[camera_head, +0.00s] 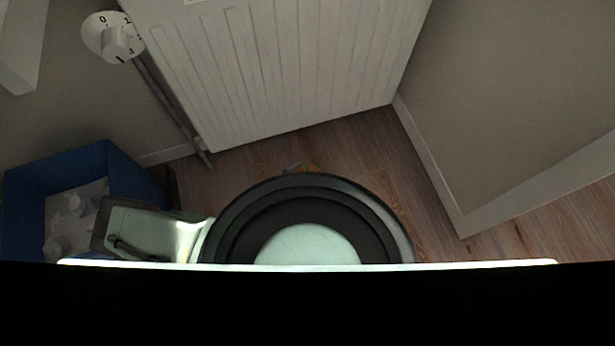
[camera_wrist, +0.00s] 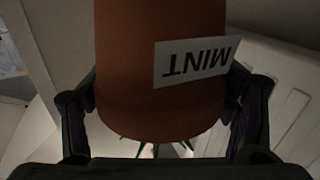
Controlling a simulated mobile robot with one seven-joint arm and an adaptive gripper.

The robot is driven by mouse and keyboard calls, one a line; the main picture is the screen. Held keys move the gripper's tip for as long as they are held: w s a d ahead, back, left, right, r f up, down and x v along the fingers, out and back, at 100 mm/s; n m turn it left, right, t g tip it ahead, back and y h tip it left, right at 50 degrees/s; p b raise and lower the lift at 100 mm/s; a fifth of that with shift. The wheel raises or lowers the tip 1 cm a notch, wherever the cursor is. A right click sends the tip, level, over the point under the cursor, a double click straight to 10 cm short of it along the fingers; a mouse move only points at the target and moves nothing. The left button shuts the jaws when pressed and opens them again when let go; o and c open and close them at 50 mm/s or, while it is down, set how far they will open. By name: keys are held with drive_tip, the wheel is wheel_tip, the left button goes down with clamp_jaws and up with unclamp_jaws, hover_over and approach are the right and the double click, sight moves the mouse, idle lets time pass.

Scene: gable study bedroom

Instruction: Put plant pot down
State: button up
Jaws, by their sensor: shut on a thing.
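The plant pot (camera_wrist: 125,60) is a terracotta-coloured pot in the wrist view, with a white label (camera_wrist: 195,62) reading MINT upside down in the picture. Thin green leaves (camera_wrist: 150,150) show past its lower edge in that view. My gripper (camera_wrist: 160,100) has one dark finger on each side of the pot and is shut on it. In the head view my own arm hides the gripper and most or all of the pot. What lies directly under the pot cannot be seen.
A white ribbed radiator (camera_head: 280,65) stands against the wall, with a numbered valve knob (camera_head: 113,40) and pipe at its left. A blue open box (camera_head: 85,165) holding pale objects is at the left. Wooden floor (camera_head: 350,145) shows between radiator and right wall (camera_head: 510,90).

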drive_tip(key=shift+f+b, duration=2.5)
drive_tip(key=shift+f, duration=0.6)
drive_tip(key=shift+f+b, duration=0.5)
